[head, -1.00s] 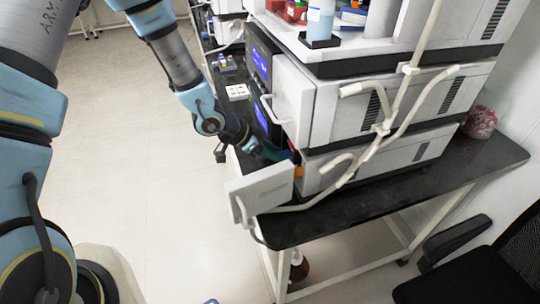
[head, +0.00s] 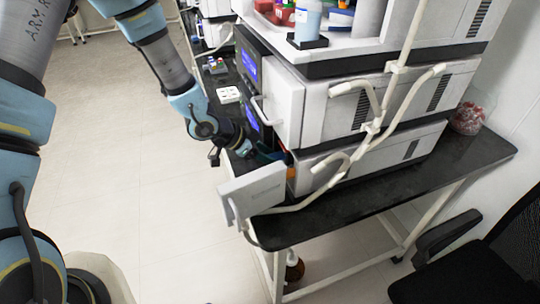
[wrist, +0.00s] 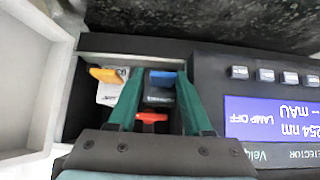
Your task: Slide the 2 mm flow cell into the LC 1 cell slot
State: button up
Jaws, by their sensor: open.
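My gripper (wrist: 158,76) is open at the detector's front bay; its two green fingers stand apart. A blue-topped piece (wrist: 162,79) shows between the fingertips, with a gap to each side, and a red-orange tab (wrist: 151,118) lies nearer the palm. A pale cell with a yellow-orange tab (wrist: 108,76) sits left of the fingers in the bay. I cannot read which is the 2 mm flow cell, or the slot labels. In the head view my gripper (head: 266,155) is partly hidden beside the lowest instrument, behind its open white door (head: 252,190).
The detector panel (wrist: 268,118) with its lit screen and several buttons lies right of the bay. The open door bounds the left. White tubing (head: 300,208) runs along the black bench edge.

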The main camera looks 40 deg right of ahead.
jog(key=shift+w+r, duration=0.1)
jog(key=shift+w, duration=0.25)
